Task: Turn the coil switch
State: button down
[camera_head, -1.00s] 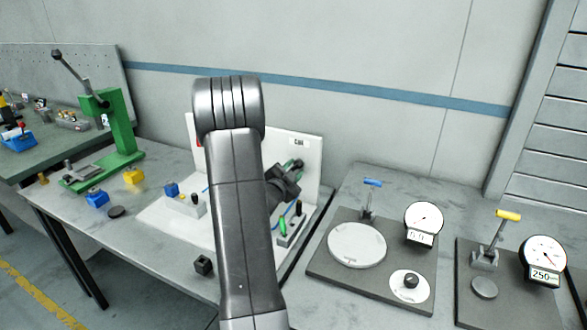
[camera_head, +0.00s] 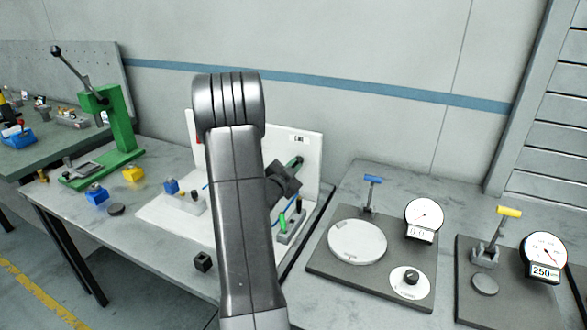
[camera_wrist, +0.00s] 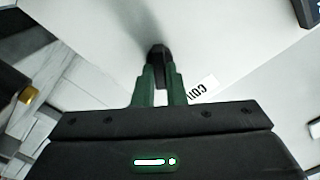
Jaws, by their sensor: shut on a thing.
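The coil switch (camera_wrist: 157,52) is a small dark knob on a white upright panel (camera_head: 313,164). In the wrist view it sits between the green fingertips of my gripper (camera_wrist: 158,72), which are shut on it. A white label (camera_wrist: 203,89) with black letters reading COIL lies just to the right of the fingers. In the head view my gripper (camera_head: 297,162) reaches the panel just below the label (camera_head: 299,139). The knob is hidden there behind the fingers, and my arm covers the middle of the panel.
A white base with a blue block (camera_head: 171,186) lies left of my arm. A grey block with green and black posts (camera_head: 291,225) stands below my gripper. A green press (camera_head: 122,125) is at left. Dial gauge stands (camera_head: 424,214) fill the right table.

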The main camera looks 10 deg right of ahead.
jog(key=n, duration=0.4)
jog(key=shift+a, duration=0.1)
jog(key=shift+w+n, duration=0.1)
jog(key=shift+n, duration=1.7)
jog(key=c, duration=1.5)
grip_release()
jog(key=b+v, duration=0.3)
jog(key=v, duration=1.1)
